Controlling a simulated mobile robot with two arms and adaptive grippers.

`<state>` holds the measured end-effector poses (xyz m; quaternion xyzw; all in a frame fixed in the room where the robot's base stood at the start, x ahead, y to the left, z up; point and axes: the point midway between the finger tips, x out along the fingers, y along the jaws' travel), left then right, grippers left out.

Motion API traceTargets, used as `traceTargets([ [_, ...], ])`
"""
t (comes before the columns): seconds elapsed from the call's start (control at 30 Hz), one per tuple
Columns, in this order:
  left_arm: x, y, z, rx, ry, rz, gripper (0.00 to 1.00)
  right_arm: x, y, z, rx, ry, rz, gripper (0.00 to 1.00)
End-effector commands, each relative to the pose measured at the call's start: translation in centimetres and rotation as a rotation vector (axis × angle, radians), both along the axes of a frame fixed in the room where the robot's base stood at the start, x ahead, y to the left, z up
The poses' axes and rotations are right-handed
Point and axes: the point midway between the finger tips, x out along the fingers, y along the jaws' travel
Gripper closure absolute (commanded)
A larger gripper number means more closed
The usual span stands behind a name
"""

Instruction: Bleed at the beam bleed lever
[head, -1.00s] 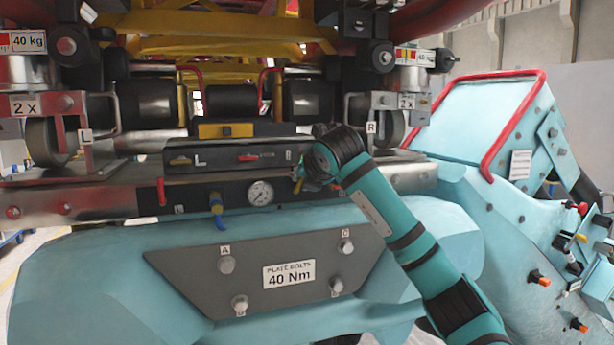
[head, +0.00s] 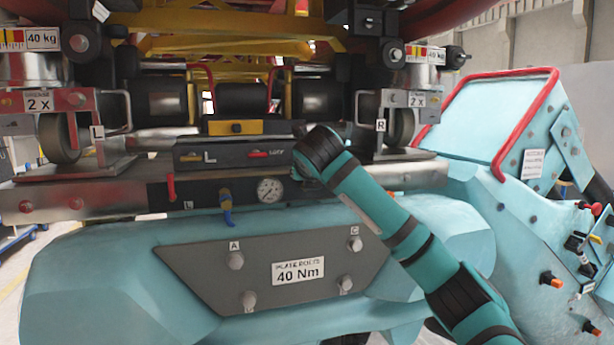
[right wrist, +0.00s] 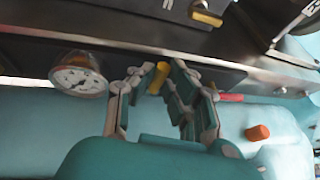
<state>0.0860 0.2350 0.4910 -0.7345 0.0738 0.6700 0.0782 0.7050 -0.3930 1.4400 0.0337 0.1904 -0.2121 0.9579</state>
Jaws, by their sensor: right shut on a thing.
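The beam (head: 110,198) runs across the front, with a dark panel holding a round gauge (head: 270,189) that also shows in the right wrist view (right wrist: 78,78). My right gripper (right wrist: 157,76) is at this panel, just right of the gauge. Its fingers are shut on a small yellow lever (right wrist: 158,78), apparently the beam bleed lever; its label cannot be read. In the head view my wrist hides the lever and the fingertips. A separate yellow and blue valve (head: 226,203) sits left of the gauge. My left gripper is not in view.
A grey plate (head: 210,270) marked 40 Nm is below the beam. A block with a red lever (head: 265,154) and a yellow-handled box (head: 235,127) stand above. In the wrist view a red handle (right wrist: 230,97) and an orange knob (right wrist: 258,132) lie right of the gripper.

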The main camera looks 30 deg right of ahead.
Motion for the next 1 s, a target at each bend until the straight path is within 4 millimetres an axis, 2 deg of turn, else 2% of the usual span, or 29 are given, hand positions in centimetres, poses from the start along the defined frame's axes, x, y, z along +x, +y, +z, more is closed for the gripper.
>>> traceTargets([
  [0.2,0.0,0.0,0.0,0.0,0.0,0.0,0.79,0.0,0.1,-0.2,0.002,0.005,0.001,1.0],
  [0.23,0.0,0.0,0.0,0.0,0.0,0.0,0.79,0.0,0.1,-0.2,0.002,0.005,0.001,0.84],
  [0.4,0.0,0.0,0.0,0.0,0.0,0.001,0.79,0.0,0.1,-0.1,0.002,0.003,0.001,0.64],
  [0.77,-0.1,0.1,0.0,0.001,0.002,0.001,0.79,-0.6,0.4,0.4,0.001,-0.002,0.002,0.64],
  [1.0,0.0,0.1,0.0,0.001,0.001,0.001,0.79,-4.4,2.2,2.1,0.0,-0.003,0.004,0.64],
])
